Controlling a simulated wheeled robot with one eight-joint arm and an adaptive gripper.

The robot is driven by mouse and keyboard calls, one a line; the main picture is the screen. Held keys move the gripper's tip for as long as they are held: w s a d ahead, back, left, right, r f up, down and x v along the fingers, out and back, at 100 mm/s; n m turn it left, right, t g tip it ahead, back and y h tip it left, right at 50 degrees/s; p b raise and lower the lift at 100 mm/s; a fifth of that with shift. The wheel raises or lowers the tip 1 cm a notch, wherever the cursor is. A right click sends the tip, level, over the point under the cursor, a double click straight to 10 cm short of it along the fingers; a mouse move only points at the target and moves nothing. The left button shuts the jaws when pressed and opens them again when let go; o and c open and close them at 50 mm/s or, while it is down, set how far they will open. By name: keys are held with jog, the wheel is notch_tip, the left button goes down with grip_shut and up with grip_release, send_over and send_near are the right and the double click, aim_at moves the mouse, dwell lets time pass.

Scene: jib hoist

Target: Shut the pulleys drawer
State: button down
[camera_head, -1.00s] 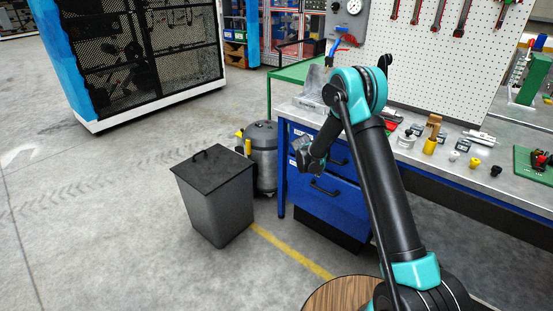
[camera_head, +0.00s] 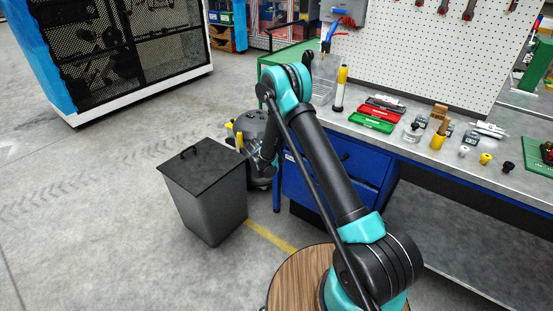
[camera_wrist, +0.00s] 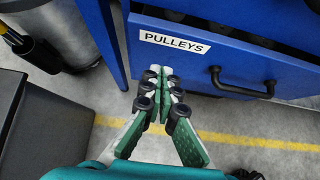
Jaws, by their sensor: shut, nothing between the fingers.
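The pulleys drawer (camera_wrist: 225,52) is blue with a white PULLEYS label and a black bar handle (camera_wrist: 240,84) in the wrist view. It stands partly open, with dark round contents (camera_wrist: 178,14) showing behind its front panel. My gripper (camera_wrist: 158,74) is shut and empty. Its fingertips appear below and left of the label, near the drawer's left end; I cannot tell whether they touch it. In the head view the gripper is dark and partly hidden left of the blue drawer cabinet (camera_head: 368,163). My arm covers much of the cabinet front.
A grey lidded bin (camera_head: 205,195) stands left of the cabinet, near my gripper. A round vacuum (camera_head: 250,124) stands behind my gripper. The bench top (camera_head: 405,145) holds red and green trays and small parts. Floor in front of the cabinet is free, with a yellow line (camera_head: 270,236).

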aim_at(293, 154)
jog(key=shift+w+d+f, duration=0.4)
jog(key=shift+w+d, duration=0.3)
jog(key=shift+w, duration=0.2)
jog(key=shift+w+d+f, duration=0.4)
jog(key=shift+w+d, duration=0.25)
jog(key=shift+w, duration=0.2)
jog(key=shift+w+d+f, duration=0.4)
jog(key=shift+w+d, duration=0.3)
jog(key=shift+w, duration=0.2)
jog(key=shift+w+d, duration=0.6)
jog(key=shift+w, duration=0.2)
jog(key=shift+w+d, duration=0.55)
jog(key=shift+w, duration=0.25)
jog(key=shift+r, duration=0.1)
